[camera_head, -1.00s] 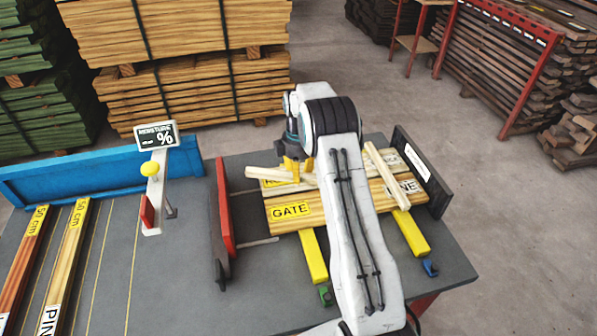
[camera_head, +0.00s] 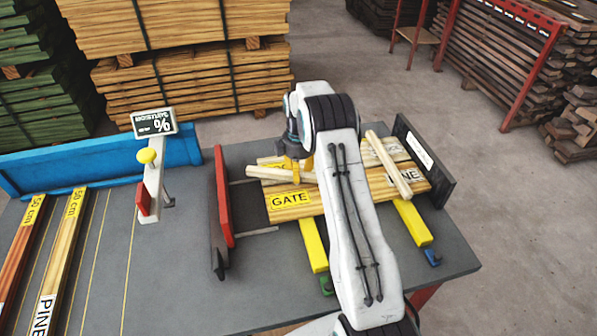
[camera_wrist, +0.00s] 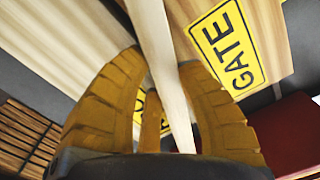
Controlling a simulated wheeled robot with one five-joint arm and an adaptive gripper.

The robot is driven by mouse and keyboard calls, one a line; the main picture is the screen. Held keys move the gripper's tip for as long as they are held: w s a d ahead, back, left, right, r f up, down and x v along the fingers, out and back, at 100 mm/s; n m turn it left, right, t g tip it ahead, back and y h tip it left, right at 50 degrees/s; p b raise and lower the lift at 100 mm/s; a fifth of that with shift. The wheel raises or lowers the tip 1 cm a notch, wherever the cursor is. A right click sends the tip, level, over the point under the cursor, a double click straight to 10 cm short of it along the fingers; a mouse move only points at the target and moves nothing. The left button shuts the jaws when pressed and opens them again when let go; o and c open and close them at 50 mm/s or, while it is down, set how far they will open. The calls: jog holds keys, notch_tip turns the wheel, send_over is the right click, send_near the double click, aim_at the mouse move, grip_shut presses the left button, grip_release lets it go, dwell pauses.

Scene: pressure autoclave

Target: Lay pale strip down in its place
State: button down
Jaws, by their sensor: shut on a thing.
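My gripper (camera_head: 292,168) is shut on a pale strip (camera_head: 262,174), held crosswise over the left part of the boards. In the wrist view the pale strip (camera_wrist: 165,60) runs between my yellow fingers (camera_wrist: 165,115). Beneath it is a bed of boards; the front one bears a yellow GATE label (camera_head: 291,200), also seen in the wrist view (camera_wrist: 228,47). A second pale strip (camera_head: 388,165) lies across the boards on the right. I cannot tell whether the held strip touches the boards. My arm hides the middle of the boards.
A red-faced stop (camera_head: 222,195) stands left of the boards and a dark end plate (camera_head: 423,160) stands right. Yellow bars (camera_head: 313,245) stick out in front.

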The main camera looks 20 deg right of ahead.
jog(key=shift+f+b, duration=0.45)
jog(key=shift+f, duration=0.1)
jog(key=c, duration=0.9)
grip_release()
jog(key=shift+o, duration=0.2)
jog(key=shift+r, duration=0.2)
notch_tip(320, 180, up, 12)
jog(key=shift+w, duration=0.15)
jog(key=shift+f, duration=0.1)
